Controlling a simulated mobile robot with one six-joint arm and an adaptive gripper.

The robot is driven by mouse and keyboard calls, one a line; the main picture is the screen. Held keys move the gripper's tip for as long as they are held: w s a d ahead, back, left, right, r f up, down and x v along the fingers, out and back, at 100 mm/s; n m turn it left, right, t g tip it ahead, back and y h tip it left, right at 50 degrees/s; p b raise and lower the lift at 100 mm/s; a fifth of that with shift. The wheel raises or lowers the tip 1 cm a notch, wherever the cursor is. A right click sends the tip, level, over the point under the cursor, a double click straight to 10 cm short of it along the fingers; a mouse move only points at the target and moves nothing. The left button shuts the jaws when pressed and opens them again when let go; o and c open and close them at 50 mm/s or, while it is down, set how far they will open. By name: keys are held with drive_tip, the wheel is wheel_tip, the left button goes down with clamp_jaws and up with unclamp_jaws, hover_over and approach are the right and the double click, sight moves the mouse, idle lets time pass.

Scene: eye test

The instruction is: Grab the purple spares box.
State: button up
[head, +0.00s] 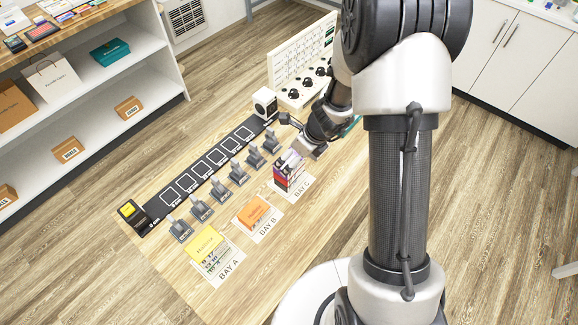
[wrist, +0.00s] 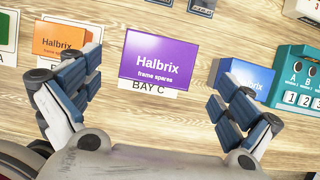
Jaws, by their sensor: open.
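The purple spares box (wrist: 160,58) lies flat in the wrist view, marked "Halbrix frame spares", with the BAY C card (wrist: 146,88) showing below its lower edge. My gripper (head: 303,136) is just behind and above that pile. In the wrist view my gripper (wrist: 155,84) is open, one finger left of the box and one right of it, both apart from it. Nothing is held.
An orange box (wrist: 60,42) is at the left in the wrist view, a blue box (wrist: 243,80) and a teal device (wrist: 296,78) at the right. In the head view a yellow box (head: 205,243) is at BAY A. Several small grey stands (head: 238,172) line the bays.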

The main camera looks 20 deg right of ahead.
sight(290, 160)
drive_tip(key=b+x, duration=0.2)
drive_tip(key=x, duration=0.3)
drive_tip(key=shift+w+a+f+b, duration=0.1)
drive_tip(key=shift+a+f+b, duration=0.05)
drive_tip(key=shift+b, duration=0.25)
drive_tip(key=c, duration=1.2)
